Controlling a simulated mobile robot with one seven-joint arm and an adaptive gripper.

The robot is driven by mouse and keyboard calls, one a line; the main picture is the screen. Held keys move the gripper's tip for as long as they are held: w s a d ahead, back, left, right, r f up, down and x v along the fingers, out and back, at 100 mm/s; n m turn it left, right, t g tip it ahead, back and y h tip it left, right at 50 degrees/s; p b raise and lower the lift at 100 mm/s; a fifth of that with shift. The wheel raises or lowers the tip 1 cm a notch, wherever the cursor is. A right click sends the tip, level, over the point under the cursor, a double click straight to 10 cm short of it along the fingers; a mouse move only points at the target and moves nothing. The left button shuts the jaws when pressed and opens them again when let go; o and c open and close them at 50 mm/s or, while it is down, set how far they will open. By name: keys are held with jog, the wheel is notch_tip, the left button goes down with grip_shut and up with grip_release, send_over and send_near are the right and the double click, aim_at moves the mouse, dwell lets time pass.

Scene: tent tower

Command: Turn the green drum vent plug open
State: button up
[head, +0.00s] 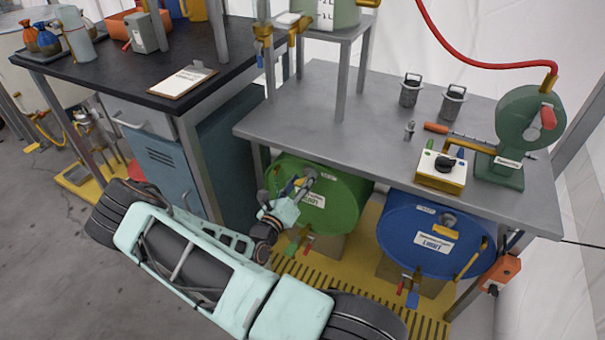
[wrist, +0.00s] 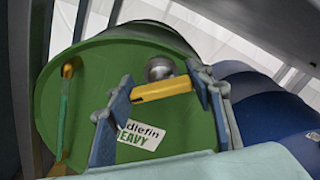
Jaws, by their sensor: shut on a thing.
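The green drum (head: 345,195) lies on its side under the grey bench, its round end facing out. In the wrist view the drum end (wrist: 75,110) fills the left and middle. The vent plug shows a yellow bar handle (wrist: 162,90) with a grey round knob (wrist: 160,68) just above it. My gripper (wrist: 162,95) has one finger at each end of the yellow bar and is shut on it. The bar lies nearly level, slightly tilted. In the head view my gripper (head: 300,185) is at the drum's end and largely covers the plug. A white label (wrist: 140,135) is partly hidden by a finger.
A blue drum (head: 430,225) lies to the right, with its own white label. Both drums rest above a yellow slatted platform (head: 320,280). The bench top (head: 350,115) overhangs them. A yellow-and-green lever (wrist: 64,110) is on the drum's left side in the wrist view.

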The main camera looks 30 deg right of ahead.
jog(key=n+p, duration=0.2)
jog(key=n, duration=0.1)
jog(key=shift+n, duration=0.4)
jog(key=n+p, duration=0.1)
jog(key=n, duration=0.2)
jog(key=shift+f+n, duration=0.1)
jog(key=shift+n, duration=0.2)
jog(key=n+p, duration=0.1)
jog(key=n, duration=0.5)
jog(key=shift+f, duration=0.2)
jog(key=n, duration=0.7)
jog(key=shift+f+n, duration=0.1)
jog(key=shift+n, duration=0.2)
jog(key=n, duration=0.5)
jog(key=shift+s+d+n, duration=0.1)
jog(key=shift+n, duration=0.6)
jog(key=o, duration=1.2)
